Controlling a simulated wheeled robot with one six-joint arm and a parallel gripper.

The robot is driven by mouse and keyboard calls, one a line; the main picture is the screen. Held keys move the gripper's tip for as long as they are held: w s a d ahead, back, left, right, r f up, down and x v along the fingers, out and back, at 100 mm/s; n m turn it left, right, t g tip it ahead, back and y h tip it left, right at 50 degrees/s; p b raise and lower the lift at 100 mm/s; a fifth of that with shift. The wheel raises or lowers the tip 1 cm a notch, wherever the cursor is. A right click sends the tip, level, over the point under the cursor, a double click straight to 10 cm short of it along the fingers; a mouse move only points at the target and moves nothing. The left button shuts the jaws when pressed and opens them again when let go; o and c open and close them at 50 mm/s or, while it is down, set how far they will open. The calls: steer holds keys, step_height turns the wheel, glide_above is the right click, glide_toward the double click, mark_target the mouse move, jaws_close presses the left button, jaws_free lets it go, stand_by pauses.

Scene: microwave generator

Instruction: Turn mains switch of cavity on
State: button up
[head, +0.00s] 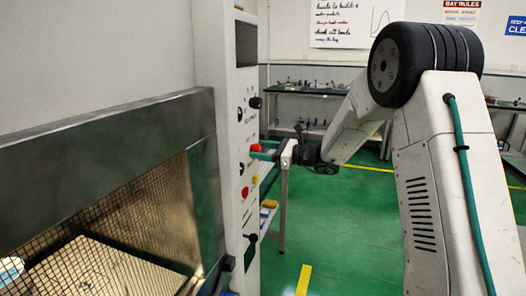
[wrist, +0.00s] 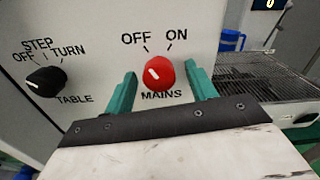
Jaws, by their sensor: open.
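The red mains knob (wrist: 158,73) is on a white panel (wrist: 95,30), with OFF and ON printed above it and MAINS below. Its white pointer line leans up and left, toward OFF. My gripper (wrist: 161,80) is open, with one teal finger on each side of the knob. A gap shows between knob and fingers, at least on the right; contact is hard to judge. In the head view the red knob (head: 255,148) shows on the panel's side, with my gripper (head: 266,154) reaching it from the right. The fingers partly overlap there.
A black TABLE knob (wrist: 45,80) sits left of the mains knob. The meshed cavity (head: 110,215) is at left. Green floor (head: 340,225) is open behind.

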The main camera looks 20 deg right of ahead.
steer(key=c, duration=1)
steer(key=shift+m, duration=0.3)
steer(key=m, duration=1.1)
steer(key=shift+s+m, duration=0.1)
steer(key=shift+m, duration=0.2)
steer(key=o, duration=1)
